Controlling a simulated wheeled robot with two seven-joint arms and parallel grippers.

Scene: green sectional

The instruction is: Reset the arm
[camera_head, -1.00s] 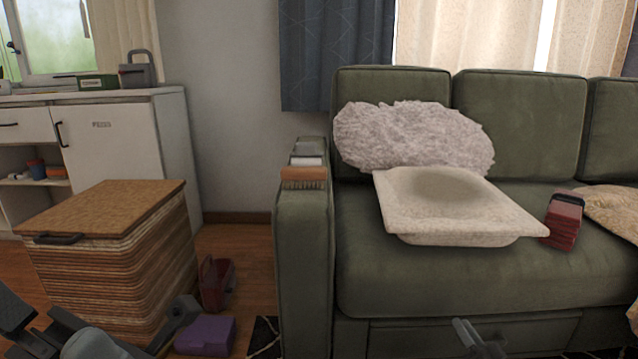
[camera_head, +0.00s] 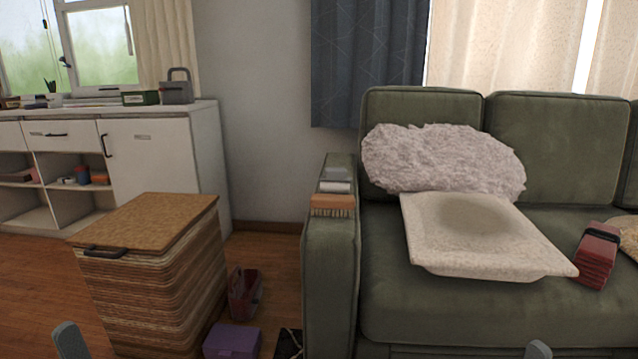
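The task names no object besides my arm. In the head view, only a small grey tip of my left gripper (camera_head: 70,341) shows at the bottom left edge, in front of the wicker hamper. Only a small grey tip of my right gripper (camera_head: 538,350) shows at the bottom edge, in front of the sofa seat. The rest of both grippers and both arms is below the picture, so I cannot see whether either is open or holds something.
A wicker hamper (camera_head: 155,300), purple box (camera_head: 232,341) and red caddy (camera_head: 244,295) stand left.

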